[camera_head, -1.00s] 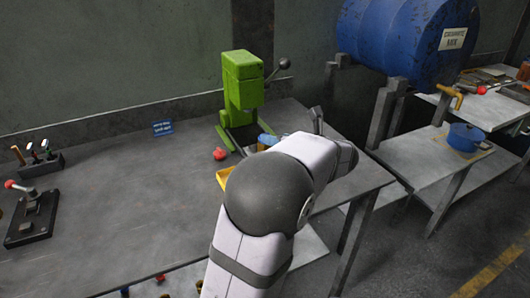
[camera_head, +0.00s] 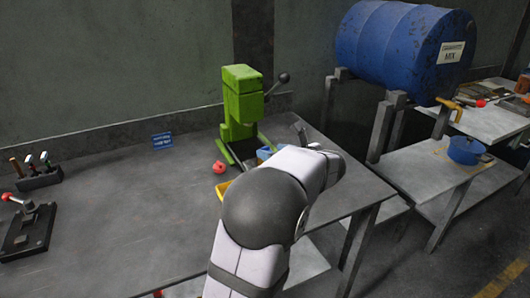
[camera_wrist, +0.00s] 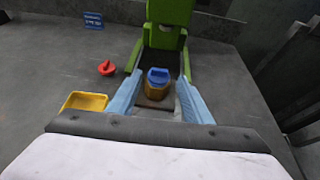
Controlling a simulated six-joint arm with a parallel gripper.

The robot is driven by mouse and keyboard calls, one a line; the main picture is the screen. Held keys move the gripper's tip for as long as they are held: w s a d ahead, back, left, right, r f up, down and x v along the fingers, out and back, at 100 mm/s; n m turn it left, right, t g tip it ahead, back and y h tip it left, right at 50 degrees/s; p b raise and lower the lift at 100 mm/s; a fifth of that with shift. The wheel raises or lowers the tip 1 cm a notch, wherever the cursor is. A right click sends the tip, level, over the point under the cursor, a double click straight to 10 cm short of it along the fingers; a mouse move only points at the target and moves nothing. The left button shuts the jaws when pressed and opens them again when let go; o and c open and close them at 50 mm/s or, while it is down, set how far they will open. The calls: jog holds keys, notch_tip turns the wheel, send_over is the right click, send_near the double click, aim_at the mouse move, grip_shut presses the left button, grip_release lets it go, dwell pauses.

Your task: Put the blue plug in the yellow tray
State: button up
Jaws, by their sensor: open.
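The blue plug (camera_wrist: 158,75) sits on top of a yellow-brown block on the base of the green press, in the wrist view. My gripper (camera_wrist: 160,84) is open, with one pale blue finger on each side of the plug and block; whether either finger touches them I cannot tell. The yellow tray (camera_wrist: 86,102) lies on the bench to the left of my gripper and looks empty. In the head view my arm covers part of the yellow tray (camera_head: 222,190) and hides the plug.
The green press (camera_head: 240,108) stands at the back of the bench, its lever at right. A red object (camera_wrist: 106,68) lies between press and tray. Levers (camera_head: 36,170) and a control box (camera_head: 27,230) stand at far left. The bench (camera_head: 120,215) between is clear.

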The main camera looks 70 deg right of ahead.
aim_at(266, 149)
jog(key=shift+x, duration=1.85)
jog(key=c, duration=1)
jog(key=shift+o, duration=0.2)
jog(key=shift+r, duration=0.1)
notch_tip(266, 149, up, 28)
jog(key=p, duration=0.5)
jog(key=shift+p, duration=0.4)
